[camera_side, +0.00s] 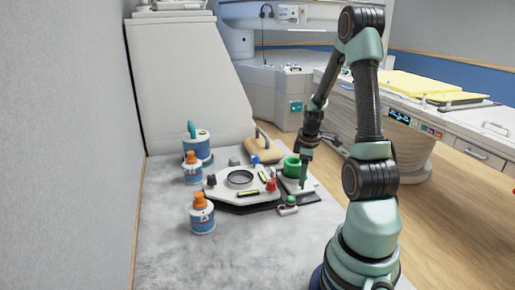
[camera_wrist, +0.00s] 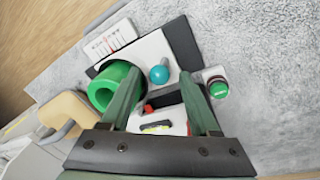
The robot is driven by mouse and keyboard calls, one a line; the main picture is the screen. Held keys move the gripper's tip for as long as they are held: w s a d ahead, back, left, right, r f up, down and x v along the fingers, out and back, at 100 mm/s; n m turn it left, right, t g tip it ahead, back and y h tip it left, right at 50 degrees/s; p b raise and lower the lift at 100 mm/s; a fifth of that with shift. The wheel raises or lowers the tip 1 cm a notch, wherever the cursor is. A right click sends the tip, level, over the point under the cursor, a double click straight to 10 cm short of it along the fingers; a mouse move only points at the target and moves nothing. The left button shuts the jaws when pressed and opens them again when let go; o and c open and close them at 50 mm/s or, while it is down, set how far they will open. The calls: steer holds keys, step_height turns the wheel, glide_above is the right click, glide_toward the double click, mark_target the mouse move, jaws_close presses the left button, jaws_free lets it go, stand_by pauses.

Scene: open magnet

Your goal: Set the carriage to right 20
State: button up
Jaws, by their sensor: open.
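The carriage looks to be the white plate (camera_wrist: 146,52) on a dark base, right of the instrument in the side view (camera_side: 293,188). It bears a green ring-shaped cylinder (camera_wrist: 106,92), also in the side view (camera_side: 291,163), and a blue-teal ball knob (camera_wrist: 159,74). A white scale card (camera_wrist: 108,41) with a red line lies beside the plate; its figures are too small to read. My gripper (camera_wrist: 160,80) is open, fingers on either side of the knob in the picture. In the side view my gripper (camera_side: 303,182) points down over the plate; I cannot tell whether it touches.
A white instrument (camera_side: 218,187) with a round opening and a red knob (camera_side: 271,185) stands left of the plate. A small box with a green button (camera_side: 290,203) sits in front. Orange-capped bottles (camera_side: 202,217) stand left. The front counter (camera_side: 260,255) is clear.

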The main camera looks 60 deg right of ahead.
jaws_close()
steer(key=shift+w, duration=0.1)
stand_by(1.4)
